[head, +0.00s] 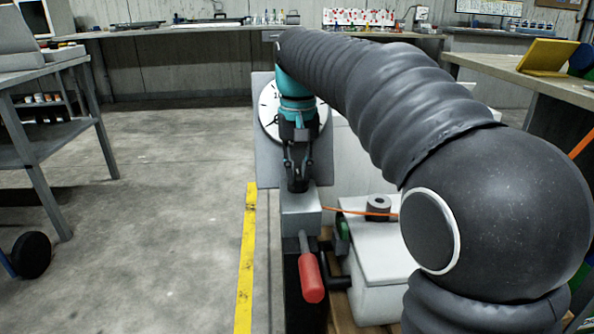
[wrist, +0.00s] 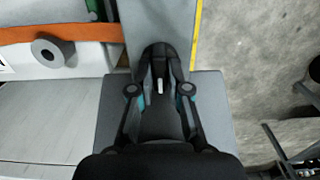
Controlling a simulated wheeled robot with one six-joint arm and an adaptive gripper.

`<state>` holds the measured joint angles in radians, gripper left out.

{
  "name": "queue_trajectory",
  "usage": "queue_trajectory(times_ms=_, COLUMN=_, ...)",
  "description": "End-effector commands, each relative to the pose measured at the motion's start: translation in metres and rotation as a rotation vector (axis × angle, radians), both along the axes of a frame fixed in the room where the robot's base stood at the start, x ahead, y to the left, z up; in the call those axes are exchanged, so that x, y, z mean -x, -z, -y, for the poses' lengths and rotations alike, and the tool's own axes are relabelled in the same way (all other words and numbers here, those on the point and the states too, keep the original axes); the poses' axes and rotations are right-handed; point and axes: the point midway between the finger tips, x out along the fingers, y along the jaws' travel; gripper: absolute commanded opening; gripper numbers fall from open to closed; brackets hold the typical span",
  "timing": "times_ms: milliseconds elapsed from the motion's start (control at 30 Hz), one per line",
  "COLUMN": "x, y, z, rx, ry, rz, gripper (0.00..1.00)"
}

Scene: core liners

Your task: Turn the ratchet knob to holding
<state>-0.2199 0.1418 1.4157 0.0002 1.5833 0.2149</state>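My gripper (head: 298,178) points straight down over a grey housing (head: 301,213) in the head view. A dark knob (wrist: 159,72) with a short white mark lies between its fingers in the wrist view. The fingers press in on both sides of the knob with no gap that I can see, so they look shut on it. The white mark runs up and down in the wrist view. Any position labels around the knob are hidden or too small to read.
A red-handled lever (head: 311,277) sticks out in front of the housing. An orange strap (head: 365,212) and a grey roll (head: 378,207) are to the right. A white dial (head: 267,108) stands behind the gripper. Open floor (head: 180,200) lies left of the yellow line (head: 245,255).

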Motion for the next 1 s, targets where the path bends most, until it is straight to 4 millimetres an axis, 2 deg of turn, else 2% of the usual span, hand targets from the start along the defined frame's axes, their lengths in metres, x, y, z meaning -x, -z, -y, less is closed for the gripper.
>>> queue_trajectory(times_ms=467, x=0.0000, y=-0.0014, z=0.0000, rx=0.000, ry=-0.049, rz=-0.001, gripper=0.00)
queue_trajectory(times_ms=667, x=0.0002, y=-0.0031, z=-0.0001, rx=0.001, ry=-0.167, rz=-0.003, gripper=0.00)
queue_trajectory(times_ms=1000, x=0.0004, y=-0.0037, z=-0.0001, rx=0.000, ry=-0.477, rz=-0.004, gripper=0.00)
